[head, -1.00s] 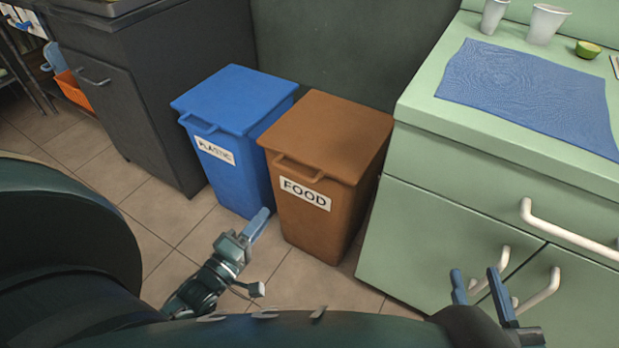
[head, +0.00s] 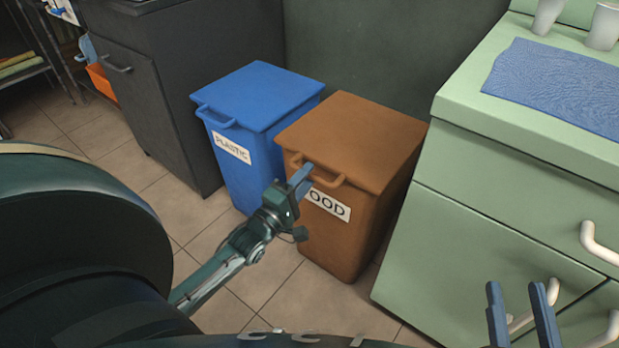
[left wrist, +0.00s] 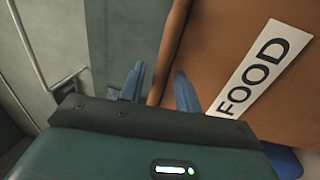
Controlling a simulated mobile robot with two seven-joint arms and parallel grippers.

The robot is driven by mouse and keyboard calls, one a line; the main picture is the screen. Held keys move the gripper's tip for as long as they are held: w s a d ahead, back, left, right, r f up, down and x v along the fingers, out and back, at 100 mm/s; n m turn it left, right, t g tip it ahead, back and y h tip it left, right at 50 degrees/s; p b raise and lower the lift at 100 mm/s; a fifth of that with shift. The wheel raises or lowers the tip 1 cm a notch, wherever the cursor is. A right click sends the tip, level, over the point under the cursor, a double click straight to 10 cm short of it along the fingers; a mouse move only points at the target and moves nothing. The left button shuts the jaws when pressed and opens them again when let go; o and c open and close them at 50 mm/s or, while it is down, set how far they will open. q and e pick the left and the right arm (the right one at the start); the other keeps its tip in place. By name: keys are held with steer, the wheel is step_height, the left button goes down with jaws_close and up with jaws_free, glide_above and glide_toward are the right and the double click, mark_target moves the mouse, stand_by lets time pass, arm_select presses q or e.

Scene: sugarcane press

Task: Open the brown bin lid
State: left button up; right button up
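The brown bin (head: 340,235) with the FOOD label stands on the floor. Its lid (head: 350,140) lies flat and closed, with a bar handle (head: 330,178) along the front edge. My left gripper (head: 300,180) is at the left part of this handle and covers some of the label. In the left wrist view, the fingers of my left gripper (left wrist: 159,82) are apart, with the brown handle bar (left wrist: 170,55) showing between them. I cannot tell whether either finger touches it. My right gripper (head: 520,300) is open and empty, low at the right before the green cabinet.
The blue PLASTIC bin (head: 260,95) stands close at the left of the brown bin. The green cabinet (head: 490,215) stands close at its right. A dark cabinet (head: 150,90) is at the back left. Tiled floor (head: 270,275) is clear in front.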

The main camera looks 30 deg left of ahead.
arm_select(q)
steer(key=shift+x, duration=0.85)
steer(key=shift+c, duration=0.3)
jaws_close()
